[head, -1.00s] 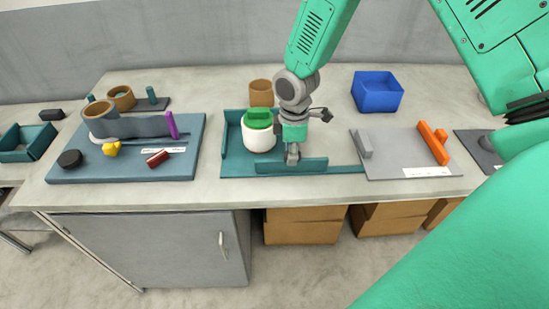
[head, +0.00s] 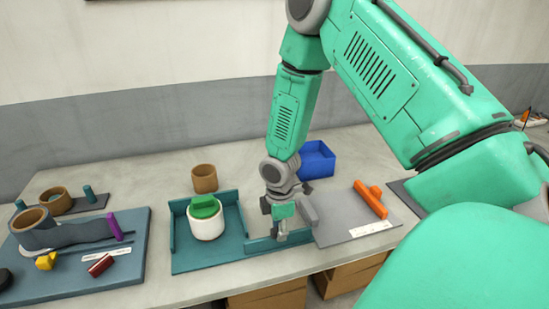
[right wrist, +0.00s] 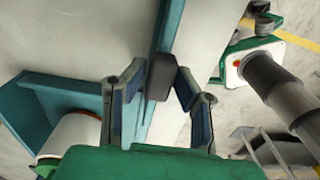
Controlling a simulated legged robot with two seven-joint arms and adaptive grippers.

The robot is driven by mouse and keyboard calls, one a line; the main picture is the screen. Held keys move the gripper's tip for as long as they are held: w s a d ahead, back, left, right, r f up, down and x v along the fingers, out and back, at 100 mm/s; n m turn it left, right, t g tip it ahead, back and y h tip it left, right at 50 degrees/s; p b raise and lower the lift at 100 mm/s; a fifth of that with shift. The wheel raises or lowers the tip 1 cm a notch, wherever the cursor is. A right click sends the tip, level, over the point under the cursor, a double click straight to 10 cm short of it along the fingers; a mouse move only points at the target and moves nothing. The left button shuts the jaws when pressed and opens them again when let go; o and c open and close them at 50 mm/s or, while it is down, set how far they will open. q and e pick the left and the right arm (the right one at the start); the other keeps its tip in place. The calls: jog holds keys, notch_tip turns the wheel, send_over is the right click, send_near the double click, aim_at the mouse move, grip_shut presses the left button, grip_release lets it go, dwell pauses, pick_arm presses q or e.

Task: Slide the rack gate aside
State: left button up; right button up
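The teal rack (head: 180,262) stands on the bench with a white container with a green lid (head: 207,220) in it. Its gate (head: 262,245), a low teal panel, stands along the front rail, to the right of the container, so the rack's front before the container looks open. My right gripper (head: 281,237) is down at the gate. My left gripper is not in view.
A grey board (head: 345,232) with a grey block (head: 308,209) and an orange piece (head: 370,198) lies right of the gate. A blue bin (head: 318,160) and brown cup (head: 204,178) stand behind. A blue board (head: 130,268) with parts lies left.

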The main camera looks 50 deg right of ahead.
jog(key=shift+o, duration=0.7)
jog(key=shift+s+d, duration=0.1)
jog(key=shift+d, duration=0.3)
jog(key=shift+r, duration=0.15)
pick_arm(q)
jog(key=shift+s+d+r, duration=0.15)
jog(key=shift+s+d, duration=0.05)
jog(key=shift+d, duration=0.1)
pick_arm(e)
notch_tip(320, 180, up, 11)
jog(key=shift+d+r, duration=0.15)
jog(key=shift+r, duration=0.05)
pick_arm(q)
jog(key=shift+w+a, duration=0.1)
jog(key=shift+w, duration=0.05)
pick_arm(e)
jog(key=shift+a, duration=0.2)
